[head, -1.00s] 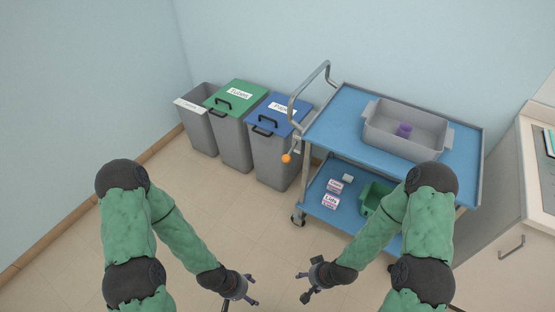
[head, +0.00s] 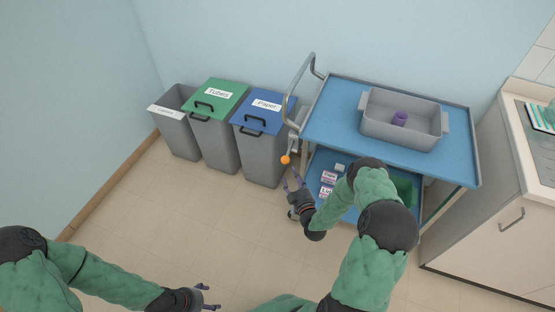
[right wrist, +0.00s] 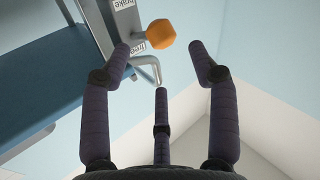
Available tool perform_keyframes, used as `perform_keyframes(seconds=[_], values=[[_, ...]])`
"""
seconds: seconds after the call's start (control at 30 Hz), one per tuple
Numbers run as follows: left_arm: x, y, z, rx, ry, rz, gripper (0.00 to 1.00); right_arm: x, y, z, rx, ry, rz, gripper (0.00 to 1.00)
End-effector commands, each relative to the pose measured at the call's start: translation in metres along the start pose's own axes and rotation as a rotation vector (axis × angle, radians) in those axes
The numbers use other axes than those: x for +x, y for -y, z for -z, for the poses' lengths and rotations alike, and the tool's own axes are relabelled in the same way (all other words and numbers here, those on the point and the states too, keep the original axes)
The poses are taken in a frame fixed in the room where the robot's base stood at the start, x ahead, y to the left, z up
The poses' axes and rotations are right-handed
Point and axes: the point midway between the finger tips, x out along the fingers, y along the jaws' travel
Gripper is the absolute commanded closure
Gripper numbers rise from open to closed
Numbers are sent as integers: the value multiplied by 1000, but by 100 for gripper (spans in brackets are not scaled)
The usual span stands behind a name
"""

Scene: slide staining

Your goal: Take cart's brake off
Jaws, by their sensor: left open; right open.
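The blue two-shelf cart (head: 325,125) stands against the back wall with a grey push handle on its left end. Its brake lever ends in an orange knob (head: 285,160) below that handle. In the right wrist view the orange knob (right wrist: 161,33) sits beside a plate with "brake" (right wrist: 122,4) and "free" (right wrist: 139,48) labels; the knob is nearer the "free" label, but its setting is unclear. My right gripper (head: 292,178) is open just below the knob; in the wrist view the knob lies between and beyond its fingertips. My left gripper (head: 212,297) is open and empty over the floor.
A grey tub (head: 375,128) with a purple item (head: 400,118) stands on the top shelf. Labelled boxes (head: 327,183) and a green container (head: 403,188) are below. Bins, one blue-lidded (head: 262,150), stand left of the cart. A counter (head: 490,215) is at right.

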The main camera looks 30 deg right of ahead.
Motion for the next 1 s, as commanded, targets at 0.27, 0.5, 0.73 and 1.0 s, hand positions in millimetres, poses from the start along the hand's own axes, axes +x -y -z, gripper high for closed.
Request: perform_keyframes(seconds=[0.27, 0.5, 0.73, 1.0], values=[[14, 5, 0, 0, 1, 0, 29, 49, 2, -1, 2, -3, 1, 40], [22, 8, 1, 0, 0, 0, 29, 82, 2, -2, 3, 1, 2, 40], [25, 9, 1, 0, 0, 0, 29, 96, 2, -1, 4, 2, 2, 40], [24, 9, 1, 0, 0, 0, 29, 96, 1, 0, 4, 3, 1, 43]])
